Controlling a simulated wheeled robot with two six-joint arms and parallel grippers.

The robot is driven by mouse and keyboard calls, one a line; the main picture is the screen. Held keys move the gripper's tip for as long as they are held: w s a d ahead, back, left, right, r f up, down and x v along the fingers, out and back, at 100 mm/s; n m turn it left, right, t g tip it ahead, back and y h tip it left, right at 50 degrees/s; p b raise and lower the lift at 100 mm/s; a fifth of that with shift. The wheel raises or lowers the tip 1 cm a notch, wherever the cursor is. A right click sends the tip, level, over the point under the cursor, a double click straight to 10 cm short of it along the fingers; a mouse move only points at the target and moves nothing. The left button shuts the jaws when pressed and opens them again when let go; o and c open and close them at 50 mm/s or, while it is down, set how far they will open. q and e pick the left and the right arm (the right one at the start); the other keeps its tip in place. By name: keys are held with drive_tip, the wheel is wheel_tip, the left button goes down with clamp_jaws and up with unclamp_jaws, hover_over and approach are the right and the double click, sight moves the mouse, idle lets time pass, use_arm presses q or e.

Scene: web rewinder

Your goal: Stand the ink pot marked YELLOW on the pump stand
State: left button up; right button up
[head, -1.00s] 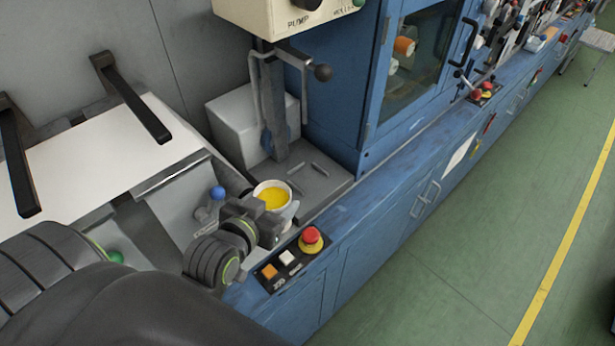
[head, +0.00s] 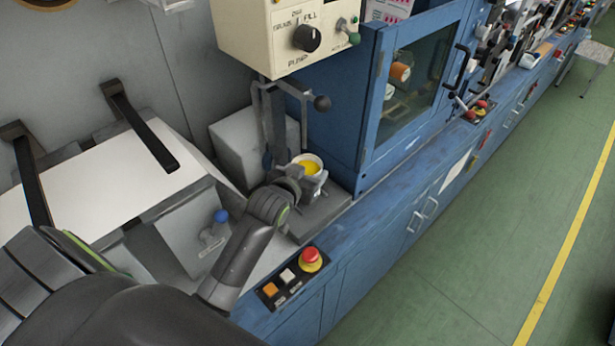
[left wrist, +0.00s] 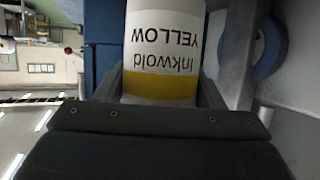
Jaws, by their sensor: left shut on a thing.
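The ink pot (head: 308,166) is white with yellow ink showing in its open top. In the left wrist view its label reads "Inkwold YELLOW", upside down, above a yellow band (left wrist: 160,87). My left gripper (head: 312,178) is shut on the pot, with one finger on each side in the left wrist view. The pump stand (head: 325,208) is a grey plate with an upright post and a clamp handle behind it. The pot is upright over the plate, close to the post. I cannot tell whether its base touches the plate. My right gripper is not in view.
A cream control box (head: 285,35) with a pump knob overhangs the stand. A blue cabinet (head: 340,120) stands to its right. A red button (head: 311,258) sits on the front ledge. A blue-knobbed lever (head: 220,216) is left of my arm.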

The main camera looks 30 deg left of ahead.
use_arm(q)
drive_tip(key=shift+w, duration=0.3)
wheel_tip(320, 180, down, 3)
drive_tip(key=shift+s+r+p, duration=0.1)
drive_tip(key=shift+r+p, duration=0.1)
drive_tip(key=shift+p, duration=0.25)
drive_tip(key=shift+f, duration=0.4)
drive_tip(key=shift+f, duration=0.1)
drive_tip(key=o, duration=1.2)
drive_tip(key=shift+s, duration=0.3)
drive_tip(key=b+v, duration=0.1)
drive_tip(key=v, duration=1)
drive_tip(key=shift+s+r+b, duration=0.2)
drive_tip(key=shift+b, duration=0.1)
